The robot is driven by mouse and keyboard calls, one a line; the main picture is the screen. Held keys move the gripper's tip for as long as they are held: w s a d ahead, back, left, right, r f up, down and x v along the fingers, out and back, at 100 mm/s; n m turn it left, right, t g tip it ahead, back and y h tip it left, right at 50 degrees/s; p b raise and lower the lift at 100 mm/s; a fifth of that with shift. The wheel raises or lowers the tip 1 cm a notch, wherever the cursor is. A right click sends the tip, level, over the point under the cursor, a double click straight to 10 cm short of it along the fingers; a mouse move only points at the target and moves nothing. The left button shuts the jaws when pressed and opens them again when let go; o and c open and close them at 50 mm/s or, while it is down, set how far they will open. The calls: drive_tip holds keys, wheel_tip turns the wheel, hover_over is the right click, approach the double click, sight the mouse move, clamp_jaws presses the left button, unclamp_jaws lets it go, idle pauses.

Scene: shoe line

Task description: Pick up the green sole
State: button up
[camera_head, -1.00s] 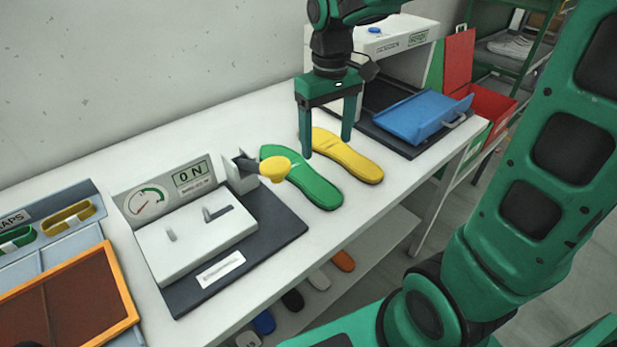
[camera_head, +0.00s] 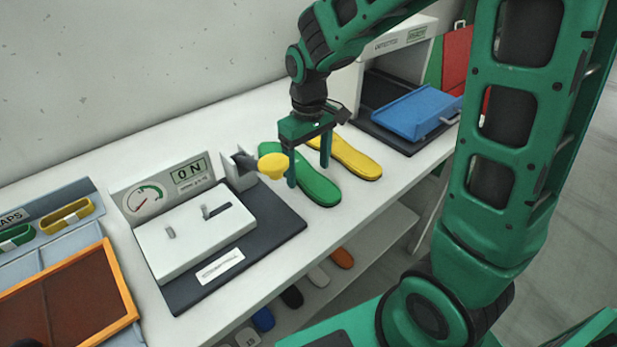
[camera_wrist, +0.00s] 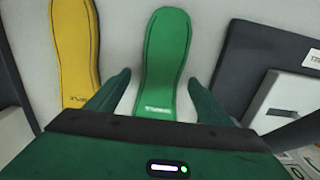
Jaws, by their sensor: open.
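The green sole (camera_head: 318,186) lies flat on the white table, between the yellow sole and the machine with the yellow knob. My gripper (camera_head: 308,175) is over it, open and pointing down, with its fingers to either side of the sole in the head view; part of the sole is hidden behind the gripper. In the wrist view the green sole (camera_wrist: 165,60) runs up from between the two open fingertips (camera_wrist: 158,80), with nothing held. I cannot tell the exact height of the fingertips above the table.
The yellow sole (camera_head: 352,160) lies close beside the green one, also in the wrist view (camera_wrist: 75,50). The yellow knob (camera_head: 273,166) of the grey machine (camera_head: 195,240) is close to my left finger. A blue tray (camera_head: 420,112) stands at the back right.

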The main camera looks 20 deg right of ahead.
drive_tip(key=shift+f, duration=0.6)
drive_tip(key=c, duration=1.3)
